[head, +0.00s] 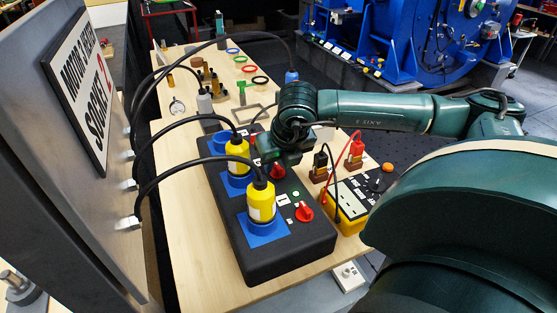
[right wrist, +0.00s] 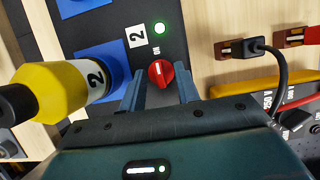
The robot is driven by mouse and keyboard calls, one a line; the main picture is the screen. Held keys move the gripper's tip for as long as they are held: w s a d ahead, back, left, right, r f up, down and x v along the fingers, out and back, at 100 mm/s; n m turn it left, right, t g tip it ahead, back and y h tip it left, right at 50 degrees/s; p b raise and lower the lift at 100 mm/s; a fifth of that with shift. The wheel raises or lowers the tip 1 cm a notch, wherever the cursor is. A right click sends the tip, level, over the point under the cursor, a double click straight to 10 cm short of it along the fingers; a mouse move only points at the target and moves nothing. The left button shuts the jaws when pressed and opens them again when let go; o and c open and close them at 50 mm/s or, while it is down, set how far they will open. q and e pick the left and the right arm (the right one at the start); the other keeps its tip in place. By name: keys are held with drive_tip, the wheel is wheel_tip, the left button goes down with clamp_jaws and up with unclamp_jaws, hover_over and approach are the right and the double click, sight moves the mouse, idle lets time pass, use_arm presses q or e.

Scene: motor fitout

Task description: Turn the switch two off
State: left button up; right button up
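Switch two is a red rotary knob (right wrist: 160,74) on the black socket box (head: 292,258). In the right wrist view a "2" label, the word ON and a lit green lamp (right wrist: 159,28) are beside it. The knob's white mark lines up with ON. In the head view the knob (head: 277,172) shows just below my right gripper (head: 281,163). My right gripper (right wrist: 160,84) is open, with one finger on each side of the knob; I cannot tell whether they touch it. A yellow plug marked 2 (right wrist: 60,90) sits in the blue socket beside it. My left gripper is not in view.
Another red knob (head: 303,212) and yellow plug (head: 261,203) are nearer on the box. Black cables arch from the grey panel (head: 60,200) at left. A yellow-and-black meter (head: 350,205) with red and black leads stands right of the box. Loose parts lie behind.

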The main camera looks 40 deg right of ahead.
drive_tip(key=shift+f, duration=0.1)
drive_tip(key=shift+c, duration=0.3)
clamp_jaws()
